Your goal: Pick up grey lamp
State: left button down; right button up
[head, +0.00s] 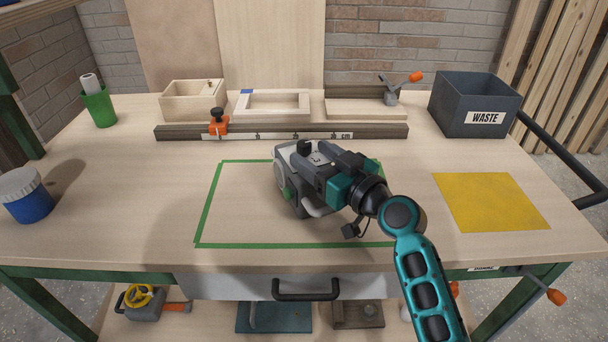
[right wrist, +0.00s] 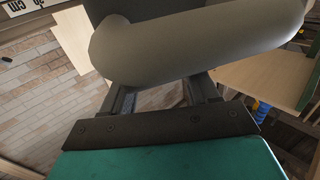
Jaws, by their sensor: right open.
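A bulky grey thing with pale sides and a green patch, which I take for the grey lamp (head: 290,172), stands on the bench inside the green tape outline. My right gripper (head: 314,164) reaches over it from the lower right and hides much of it. In the right wrist view a thick, rounded grey tube, seemingly part of the lamp (right wrist: 205,45), crosses in front of the open fingers (right wrist: 160,90) and covers their tips. I cannot tell whether the fingers touch it. My left gripper is out of view.
A wooden rail with a ruler (head: 330,132) and orange clamp (head: 218,121) lies behind. Wooden boxes, a green cup (head: 99,107), a blue jar (head: 27,197) and a waste bin (head: 470,103) stand around. The yellow sheet (head: 490,202) at right is bare.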

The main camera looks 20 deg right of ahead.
jog(key=shift+w+a, duration=0.2)
jog(key=shift+w, duration=0.3)
grip_shut()
jog(key=shift+r, duration=0.1)
dwell(0.5)
